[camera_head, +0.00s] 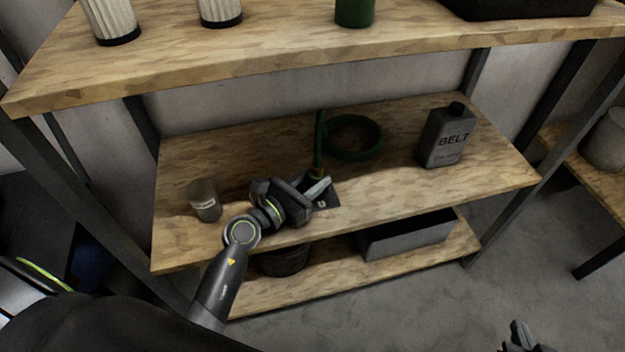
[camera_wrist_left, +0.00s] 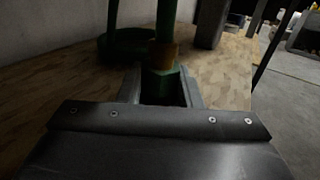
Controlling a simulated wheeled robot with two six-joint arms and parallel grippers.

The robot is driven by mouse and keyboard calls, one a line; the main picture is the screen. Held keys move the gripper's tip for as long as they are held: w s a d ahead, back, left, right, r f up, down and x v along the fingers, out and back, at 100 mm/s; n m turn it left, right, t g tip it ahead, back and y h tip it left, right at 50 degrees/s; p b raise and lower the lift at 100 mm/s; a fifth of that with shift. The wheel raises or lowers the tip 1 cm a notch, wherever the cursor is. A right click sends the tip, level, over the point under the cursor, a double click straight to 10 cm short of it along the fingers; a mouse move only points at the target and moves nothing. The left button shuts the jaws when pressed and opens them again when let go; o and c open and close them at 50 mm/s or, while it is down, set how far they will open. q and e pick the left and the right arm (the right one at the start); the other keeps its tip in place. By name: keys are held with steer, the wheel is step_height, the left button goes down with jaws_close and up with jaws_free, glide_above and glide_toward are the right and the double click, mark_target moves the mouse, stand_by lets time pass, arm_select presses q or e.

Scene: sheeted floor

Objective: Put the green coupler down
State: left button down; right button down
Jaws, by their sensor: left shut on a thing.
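The green coupler (camera_head: 319,143) stands roughly upright over the middle shelf, a slim green rod with a brass-coloured band low on it. My left gripper (camera_head: 317,184) reaches in from the left and is shut on its lower end. In the left wrist view the coupler (camera_wrist_left: 162,82) sits between the two fingers, its brass band just above them. Its foot is hidden, so I cannot tell whether it touches the shelf. My right gripper (camera_head: 522,338) is at the bottom right edge, partly cut off, away from the shelves.
A green ring-shaped coil (camera_head: 381,140) lies behind, a grey BELT bottle (camera_head: 446,137) to the right, a small jar (camera_head: 204,201) to the left. The upper shelf (camera_head: 270,50) hangs above. A grey bin (camera_head: 405,238) is below.

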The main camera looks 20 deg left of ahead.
steer(key=shift+w+r, duration=0.15)
steer(key=shift+r, duration=0.05)
arm_select(q)
steer(key=shift+f, duration=0.15)
arm_select(e)
steer(key=shift+w+d+r+t, duration=0.15)
steer(key=shift+r+t, duration=0.1)
steer(key=shift+t, duration=0.15)
arm_select(q)
steer(key=c, duration=1)
jaws_free()
arm_select(e)
steer(key=shift+w+r, duration=0.1)
